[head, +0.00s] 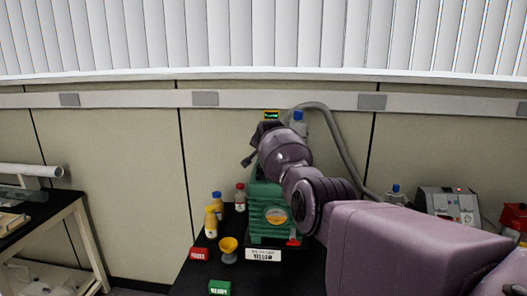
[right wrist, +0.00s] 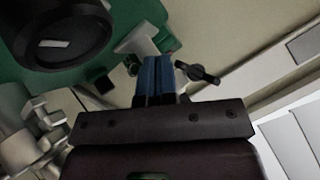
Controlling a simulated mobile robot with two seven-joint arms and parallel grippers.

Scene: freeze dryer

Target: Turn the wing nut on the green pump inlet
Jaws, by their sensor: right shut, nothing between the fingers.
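The green pump (head: 265,212) stands on the black bench top, partly covered by my right arm in the head view. In the right wrist view its green body (right wrist: 150,12) fills the upper left. A dark wing-shaped piece, which looks like the wing nut (right wrist: 197,73), sits just right of my right gripper's fingertips. My right gripper (right wrist: 158,62) has its two blue fingers pressed together with nothing between them. I cannot tell whether the fingers touch the nut. In the head view the arm hides the fingertips. My left gripper is not in view.
A yellow funnel (head: 228,245), a yellow bottle (head: 211,222), a red box (head: 199,254) and a green box (head: 219,287) stand left of the pump. A grey hose (head: 340,140) curves behind my arm. A grey device (head: 447,204) stands at the right.

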